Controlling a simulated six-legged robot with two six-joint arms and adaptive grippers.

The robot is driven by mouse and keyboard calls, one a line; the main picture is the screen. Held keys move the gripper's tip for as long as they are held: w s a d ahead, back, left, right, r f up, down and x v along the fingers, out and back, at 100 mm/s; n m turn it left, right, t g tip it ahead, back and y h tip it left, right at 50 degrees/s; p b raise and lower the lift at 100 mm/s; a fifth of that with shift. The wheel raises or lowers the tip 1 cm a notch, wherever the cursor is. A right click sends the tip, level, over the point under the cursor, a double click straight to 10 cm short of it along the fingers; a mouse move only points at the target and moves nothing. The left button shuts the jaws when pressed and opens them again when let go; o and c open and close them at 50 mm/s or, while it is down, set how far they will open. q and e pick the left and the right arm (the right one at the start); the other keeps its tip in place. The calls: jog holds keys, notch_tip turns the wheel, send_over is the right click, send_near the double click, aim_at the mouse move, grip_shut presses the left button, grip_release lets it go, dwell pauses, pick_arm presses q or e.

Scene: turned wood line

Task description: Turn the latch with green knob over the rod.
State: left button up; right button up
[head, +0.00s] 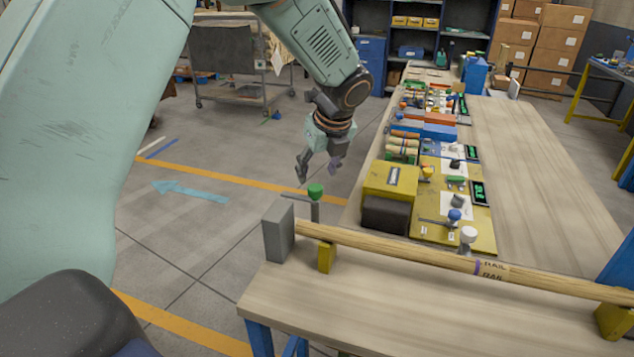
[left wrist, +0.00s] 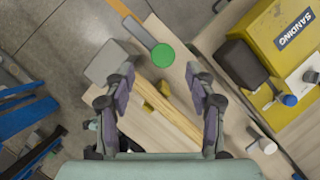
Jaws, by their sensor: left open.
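The green knob (head: 316,191) sits on top of a short grey post at the near table's far left corner. Its flat grey latch bar (head: 295,196) points left, away from the wooden rod (head: 400,247), and is not over it. The rod lies across yellow supports, its left end by a grey block (head: 279,232). My left gripper (head: 318,172) is open and empty, pointing down above and beyond the knob, apart from it in the head view. In the left wrist view the green knob (left wrist: 163,55) appears between the open fingertips (left wrist: 160,72), slightly past them. My right gripper is out of view.
A white knob (head: 468,234) and a blue knob (head: 455,214) stand behind the rod. A yellow sanding box (head: 389,186) stands on the long bench, right of my left gripper. Open floor (head: 200,230) lies left of the table.

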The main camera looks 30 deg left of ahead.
aim_at(315, 187)
pick_arm(q)
jog(key=x, duration=0.3)
jog(key=shift+s+a, duration=0.15)
jog(key=shift+s, duration=0.05)
jog(key=shift+w+f, duration=0.7)
jog(key=shift+f, duration=0.3)
jog(key=shift+w+d+f, duration=0.15)
jog(key=shift+d+f, duration=0.05)
jog(key=shift+d, duration=0.05)
jog(key=shift+s+a+r, duration=0.15)
jog(key=shift+s+a, duration=0.4)
jog(key=shift+c, duration=0.5)
jog(key=shift+w+d, duration=0.4)
jog(key=shift+w, duration=0.1)
jog(key=c, duration=0.4)
jog(key=shift+s+a, duration=0.25)
jog(key=shift+s, duration=0.05)
jog(key=c, duration=0.5)
jog(key=shift+w+d, duration=0.15)
jog(key=shift+w, duration=0.05)
grip_shut()
jog(key=shift+s, duration=0.1)
